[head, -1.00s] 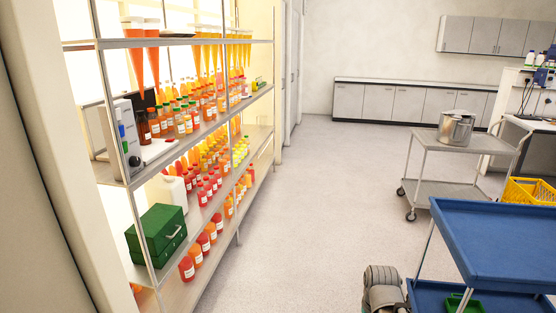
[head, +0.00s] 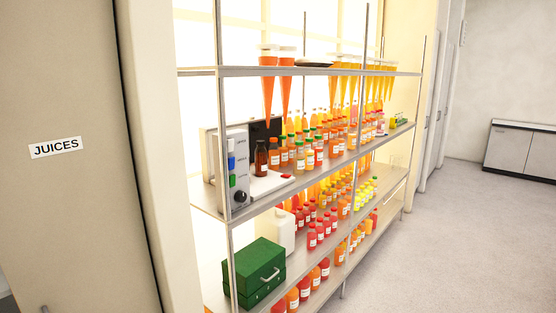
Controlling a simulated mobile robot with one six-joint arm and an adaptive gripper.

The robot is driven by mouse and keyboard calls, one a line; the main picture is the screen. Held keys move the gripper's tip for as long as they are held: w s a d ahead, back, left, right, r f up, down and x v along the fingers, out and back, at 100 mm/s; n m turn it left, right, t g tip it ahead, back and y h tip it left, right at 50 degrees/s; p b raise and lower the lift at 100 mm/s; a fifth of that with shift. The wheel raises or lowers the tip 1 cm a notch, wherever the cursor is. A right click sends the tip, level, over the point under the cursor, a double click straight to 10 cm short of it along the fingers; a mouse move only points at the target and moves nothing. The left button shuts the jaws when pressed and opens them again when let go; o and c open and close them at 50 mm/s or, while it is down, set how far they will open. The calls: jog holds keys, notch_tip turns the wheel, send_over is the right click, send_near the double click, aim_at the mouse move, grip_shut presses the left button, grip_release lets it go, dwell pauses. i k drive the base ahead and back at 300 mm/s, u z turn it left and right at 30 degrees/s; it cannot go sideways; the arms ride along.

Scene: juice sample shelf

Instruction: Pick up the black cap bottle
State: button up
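My gripper is not in view.
Several juice bottles (head: 319,152) crowd the same shelf to the right. Orange cones (head: 286,88) hang above. A green box (head: 254,272) and a white jug (head: 284,231) stand below. A front post (head: 224,140) edges the rack. Open floor (head: 455,240) lies right.

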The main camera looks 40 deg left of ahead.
aim_at(261, 152)
jog(key=i, duration=3.7)
jog(key=u, duration=1.4)
